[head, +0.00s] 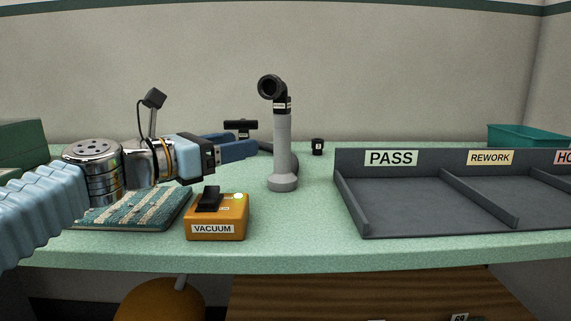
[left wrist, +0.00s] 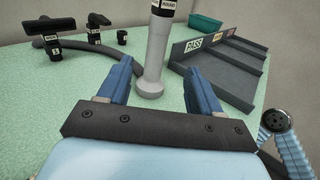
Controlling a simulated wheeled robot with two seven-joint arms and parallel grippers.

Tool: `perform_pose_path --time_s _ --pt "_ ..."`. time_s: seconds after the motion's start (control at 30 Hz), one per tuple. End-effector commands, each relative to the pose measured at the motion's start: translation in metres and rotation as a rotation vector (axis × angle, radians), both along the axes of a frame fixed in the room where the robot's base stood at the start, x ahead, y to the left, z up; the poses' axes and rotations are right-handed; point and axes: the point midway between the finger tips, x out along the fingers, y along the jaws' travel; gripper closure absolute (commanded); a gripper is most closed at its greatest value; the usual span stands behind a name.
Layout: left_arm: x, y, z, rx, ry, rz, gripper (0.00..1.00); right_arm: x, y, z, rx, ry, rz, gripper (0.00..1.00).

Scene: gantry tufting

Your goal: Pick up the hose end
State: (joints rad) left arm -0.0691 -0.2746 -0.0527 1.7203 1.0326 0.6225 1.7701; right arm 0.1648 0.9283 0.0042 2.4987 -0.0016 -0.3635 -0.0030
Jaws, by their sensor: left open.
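The hose end looks like the upright grey tube (head: 284,150) with a black round nozzle (head: 271,88) on top. It stands on the green table just right of my left gripper (head: 250,146). In the left wrist view the grey tube (left wrist: 155,62) rises beyond and between the open blue fingers (left wrist: 157,78), and its top is cut off. The fingers are apart and empty. A dark hose (left wrist: 85,48) curves along the table towards the tube's foot. My right gripper is not visible.
An orange vacuum box (head: 217,228) and a striped mat (head: 120,215) lie at the front left. Black attachments (head: 240,125) and a small black piece (head: 317,147) stand behind. A grey sorting tray (head: 400,212) fills the right, with a teal bin (head: 525,137) behind.

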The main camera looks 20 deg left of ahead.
Motion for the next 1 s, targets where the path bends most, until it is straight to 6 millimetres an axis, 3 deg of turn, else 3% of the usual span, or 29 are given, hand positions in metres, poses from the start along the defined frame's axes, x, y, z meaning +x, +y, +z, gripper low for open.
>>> perform_pose_path --time_s 0.2,0.47,0.7,1.0 --pt "0.040 -0.027 -0.001 0.002 0.003 -0.003 0.36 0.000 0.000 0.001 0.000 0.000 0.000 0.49" --pt "0.061 -0.040 0.000 0.001 0.001 -0.002 0.36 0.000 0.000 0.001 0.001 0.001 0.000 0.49" --pt "0.094 -0.057 0.000 0.001 0.002 -0.002 0.36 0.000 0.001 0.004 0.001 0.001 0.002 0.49" --pt "0.102 -0.062 0.000 0.001 0.001 0.000 0.36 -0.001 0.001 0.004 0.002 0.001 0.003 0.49"
